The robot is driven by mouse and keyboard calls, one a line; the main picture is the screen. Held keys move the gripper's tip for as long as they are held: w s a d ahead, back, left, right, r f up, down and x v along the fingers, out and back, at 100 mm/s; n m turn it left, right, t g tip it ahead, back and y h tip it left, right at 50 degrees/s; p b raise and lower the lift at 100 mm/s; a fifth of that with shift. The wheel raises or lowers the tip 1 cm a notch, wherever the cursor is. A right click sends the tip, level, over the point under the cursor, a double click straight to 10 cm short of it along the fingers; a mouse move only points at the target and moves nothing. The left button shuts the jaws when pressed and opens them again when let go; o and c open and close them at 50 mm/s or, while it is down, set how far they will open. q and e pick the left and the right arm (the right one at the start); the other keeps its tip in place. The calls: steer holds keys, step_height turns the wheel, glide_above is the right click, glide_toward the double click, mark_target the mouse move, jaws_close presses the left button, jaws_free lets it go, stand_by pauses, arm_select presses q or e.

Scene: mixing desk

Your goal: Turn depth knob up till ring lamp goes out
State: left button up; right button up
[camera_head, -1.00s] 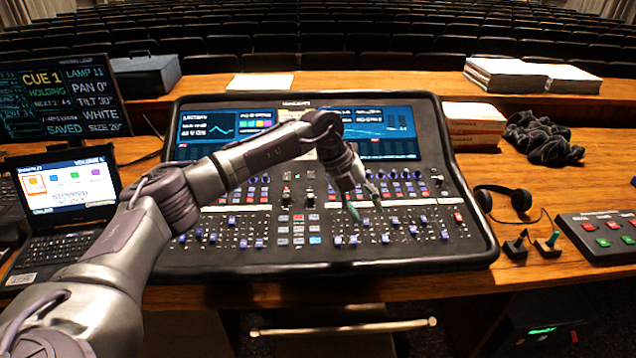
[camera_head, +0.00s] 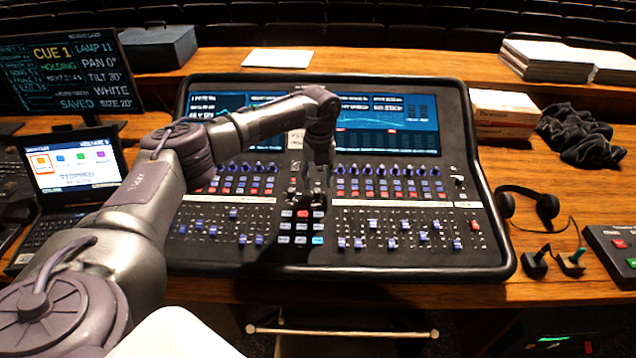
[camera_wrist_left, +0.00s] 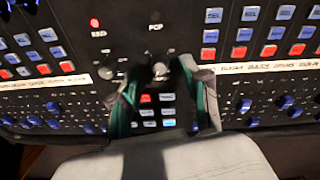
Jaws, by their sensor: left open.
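The mixing desk (camera_head: 380,265) fills the middle of the head view. Its centre strip has two small dark knobs; in the left wrist view one knob (camera_wrist_left: 105,70) is at left and the other knob (camera_wrist_left: 160,70) is between and just beyond my fingers. I cannot read which is the depth knob. My left gripper (camera_head: 306,188) is open and points down over the centre strip. Its green-tipped fingers also show in the wrist view (camera_wrist_left: 163,108). Contact with a knob cannot be told.
Lit square buttons (camera_head: 301,228) sit just in front of the fingers, with faders and knob rows either side. A laptop (camera_head: 75,180) and cue monitor (camera_head: 75,75) stand at left. Headphones (camera_head: 530,205) and a small button box (camera_head: 612,250) lie at right.

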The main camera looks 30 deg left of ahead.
mark_target(317, 193)
arm_select(q)
steer(key=shift+s+f, duration=0.1)
steer(key=shift+f, duration=1.3)
steer(key=shift+c, duration=0.3)
steer(key=c, duration=0.8)
jaws_close()
arm_select(e)
steer(key=shift+w+r, duration=0.2)
steer(key=shift+r, duration=0.15)
